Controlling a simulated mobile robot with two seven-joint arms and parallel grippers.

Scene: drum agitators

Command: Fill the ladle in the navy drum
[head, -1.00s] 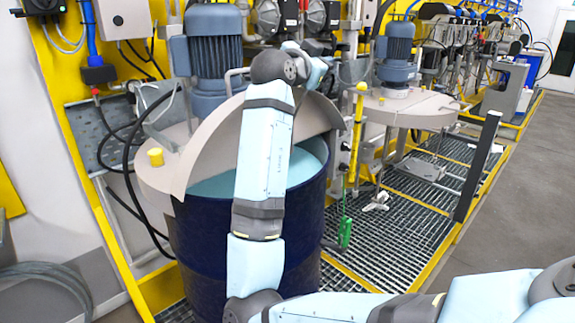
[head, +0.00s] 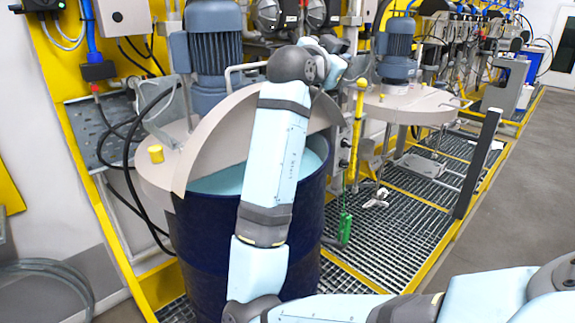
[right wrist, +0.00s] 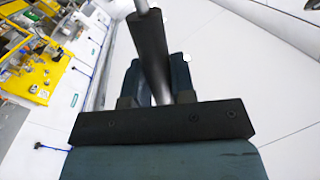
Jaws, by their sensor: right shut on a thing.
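The navy drum (head: 195,245) stands left of centre in the head view. Light blue liquid (head: 228,181) shows under its raised, half-round grey lid flap (head: 225,118). My right arm crosses in front of the drum, and its wrist is above the lid's right side. In the right wrist view my right gripper (right wrist: 158,95) is shut on the dark handle of the ladle (right wrist: 148,50). A metal rod runs on from the handle at the top edge. The ladle's bowl is out of sight. My left gripper is not in view.
A blue-grey motor (head: 213,60) stands on the drum's lid. A yellow post (head: 357,135) stands right of the drum, with a green object (head: 345,228) at its foot. A second lidded station (head: 410,105) is farther back. The metal grating (head: 390,240) is mostly clear.

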